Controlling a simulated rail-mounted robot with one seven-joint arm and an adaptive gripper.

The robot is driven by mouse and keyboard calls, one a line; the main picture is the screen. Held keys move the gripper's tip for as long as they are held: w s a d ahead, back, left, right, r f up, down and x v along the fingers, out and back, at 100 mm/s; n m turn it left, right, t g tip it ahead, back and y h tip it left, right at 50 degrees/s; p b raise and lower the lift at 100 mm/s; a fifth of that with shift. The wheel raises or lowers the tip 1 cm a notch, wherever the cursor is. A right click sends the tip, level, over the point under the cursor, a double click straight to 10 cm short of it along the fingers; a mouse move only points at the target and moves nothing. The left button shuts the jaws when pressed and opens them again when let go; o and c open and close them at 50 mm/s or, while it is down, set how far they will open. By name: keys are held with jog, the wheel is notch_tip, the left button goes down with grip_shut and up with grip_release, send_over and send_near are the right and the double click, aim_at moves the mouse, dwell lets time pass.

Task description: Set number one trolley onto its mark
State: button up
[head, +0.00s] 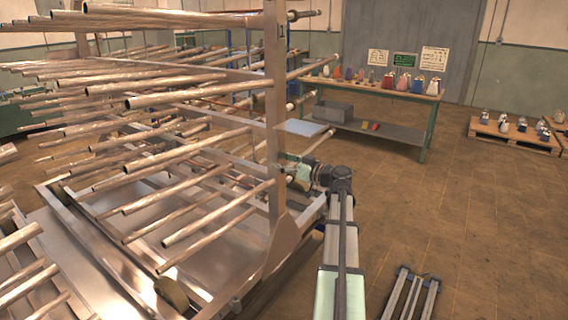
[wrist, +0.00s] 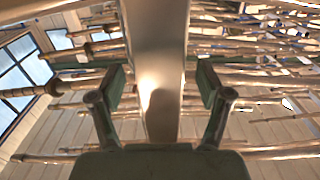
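The number one trolley is a metal rack with a tall flat post (head: 276,110) that carries a small "1" near its top. Many long shiny rods stick out from it in tiers. My gripper (head: 290,171) is at the post's lower half in the head view. In the wrist view my gripper's two fingers (wrist: 160,85) stand on either side of the post (wrist: 162,60), with visible gaps between pads and post. The gripper looks open around it, not clamped. I cannot make out a floor mark; the rack hides much of the floor.
A green-legged workbench (head: 375,92) with colored items stands behind. A pallet (head: 513,133) with small parts is at the far right. A low metal frame (head: 411,294) lies on the floor at front right. The brown floor between is clear. More rods (head: 30,270) jut in at lower left.

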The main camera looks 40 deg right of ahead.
jog(key=v, duration=1.2)
dwell(0.5)
